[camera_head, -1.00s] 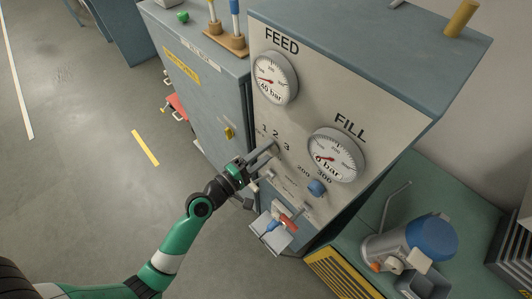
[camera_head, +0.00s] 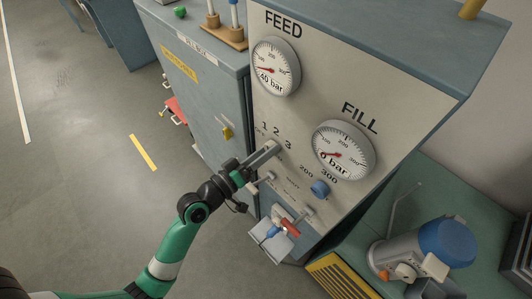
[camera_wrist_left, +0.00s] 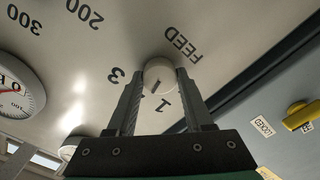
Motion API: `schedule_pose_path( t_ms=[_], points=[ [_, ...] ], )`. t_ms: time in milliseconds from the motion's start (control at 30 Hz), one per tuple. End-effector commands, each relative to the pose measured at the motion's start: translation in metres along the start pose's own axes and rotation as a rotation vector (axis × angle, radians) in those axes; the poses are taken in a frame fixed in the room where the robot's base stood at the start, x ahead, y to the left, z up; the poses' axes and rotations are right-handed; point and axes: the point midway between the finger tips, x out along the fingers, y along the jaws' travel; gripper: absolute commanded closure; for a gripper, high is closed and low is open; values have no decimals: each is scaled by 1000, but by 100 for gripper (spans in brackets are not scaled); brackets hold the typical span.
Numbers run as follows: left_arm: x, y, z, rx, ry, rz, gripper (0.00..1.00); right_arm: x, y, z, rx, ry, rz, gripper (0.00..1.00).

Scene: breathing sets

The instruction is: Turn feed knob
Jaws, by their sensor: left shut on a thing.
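The feed knob (camera_wrist_left: 159,72) is a small pale round knob on the white panel (camera_head: 335,85), with a dark mark on the side facing the numerals. In the left wrist view it sits between my left gripper's fingers (camera_wrist_left: 160,76), beside the word FEED and the numerals 1 and 3; the 2 is hidden. My left gripper (camera_head: 274,148) is shut on it, and in the head view covers most of it. The FEED gauge (camera_head: 275,62) reads 40 bar and the FILL gauge (camera_head: 343,147) 0 bar. My right gripper is out of view.
A blue knob (camera_head: 320,188) sits right of the gripper, and a red-handled valve (camera_head: 289,228) below it. A blue-grey cabinet (camera_head: 200,100) with a yellow latch stands left. A blue-lidded canister (camera_head: 405,250) stands on the green bench. The floor at left is clear.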

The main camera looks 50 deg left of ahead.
Motion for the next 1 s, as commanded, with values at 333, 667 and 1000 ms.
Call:
schedule_pose_path(
  t_ms=[333,667,1000],
  points=[
    [0,0,0,176,1,1,100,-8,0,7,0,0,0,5],
    [0,0,0,216,-1,0,100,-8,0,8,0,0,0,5],
    [0,0,0,214,-1,0,36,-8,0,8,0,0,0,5]
  ],
)
